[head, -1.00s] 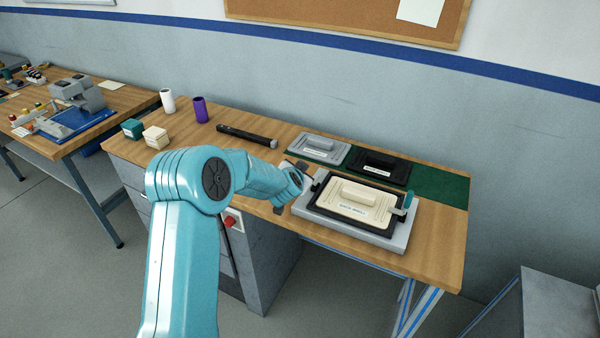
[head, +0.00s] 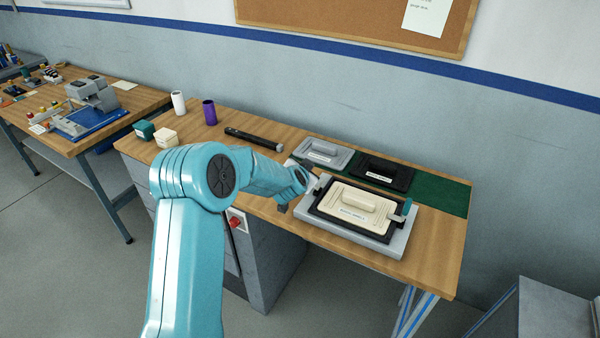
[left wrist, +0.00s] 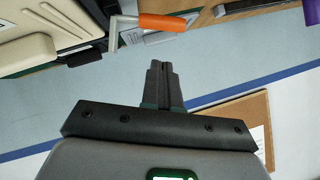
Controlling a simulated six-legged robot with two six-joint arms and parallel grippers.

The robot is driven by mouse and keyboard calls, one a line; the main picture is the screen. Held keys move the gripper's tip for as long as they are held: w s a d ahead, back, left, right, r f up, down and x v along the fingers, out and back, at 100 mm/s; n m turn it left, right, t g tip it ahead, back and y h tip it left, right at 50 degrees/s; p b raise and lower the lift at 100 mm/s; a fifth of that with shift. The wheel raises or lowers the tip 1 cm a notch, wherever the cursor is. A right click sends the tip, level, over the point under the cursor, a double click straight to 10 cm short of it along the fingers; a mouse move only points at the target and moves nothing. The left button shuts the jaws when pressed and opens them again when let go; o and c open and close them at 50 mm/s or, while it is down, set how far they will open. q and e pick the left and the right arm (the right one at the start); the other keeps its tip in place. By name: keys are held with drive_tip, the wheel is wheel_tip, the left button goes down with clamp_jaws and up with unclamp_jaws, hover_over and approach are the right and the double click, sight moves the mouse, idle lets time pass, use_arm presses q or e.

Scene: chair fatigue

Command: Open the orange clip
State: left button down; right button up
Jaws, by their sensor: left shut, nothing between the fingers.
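The orange clip (left wrist: 160,22) shows in the left wrist view as an orange handle on a grey bent lever, beside the cream block (left wrist: 35,42). In the head view my arm hides this clip. My left gripper (left wrist: 158,66) is shut and empty, its tips a little apart from the orange handle in the picture. In the head view its fingers are mostly hidden behind my wrist. The cream block (head: 352,202) sits in a black frame on a grey base (head: 396,246). A teal clip (head: 405,208) stands at its right side. My right gripper is not in view.
Grey (head: 323,152) and black (head: 385,173) plates lie on a green mat (head: 445,193) behind. A dark bar (head: 252,138), a purple cylinder (head: 209,112), a white cylinder (head: 178,103) and two small boxes stand left. Bench top right of the base is clear.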

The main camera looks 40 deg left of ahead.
use_arm(q)
drive_tip(key=b+v, duration=0.1)
drive_tip(key=v, duration=0.9)
drive_tip(key=shift+a+r, duration=0.15)
drive_tip(key=shift+a, duration=0.1)
drive_tip(key=shift+s, duration=0.1)
drive_tip(key=s+d+f+g+h+b, duration=0.1)
drive_tip(key=s+d+f+g+h, duration=0.15)
drive_tip(key=d+f, duration=0.8)
drive_tip(key=s+d+f+g+h, duration=0.2)
drive_tip(key=s+d+f+h, duration=0.2)
drive_tip(key=d+f, duration=0.65)
drive_tip(key=s+d+f+g+h, duration=0.1)
drive_tip(key=s+d+f, duration=0.2)
drive_tip(key=s, duration=0.3)
drive_tip(key=s+d+f+n+g+h, duration=0.1)
drive_tip(key=s+d+f+g, duration=0.1)
drive_tip(key=s+d+f, duration=0.2)
drive_tip(key=s+d+f+n+g+h+b, duration=0.1)
drive_tip(key=s+d+f+g, duration=0.1)
drive_tip(key=s+d, duration=0.3)
drive_tip(key=s+f, duration=0.1)
drive_tip(key=s, duration=0.2)
drive_tip(key=shift+f, duration=0.3)
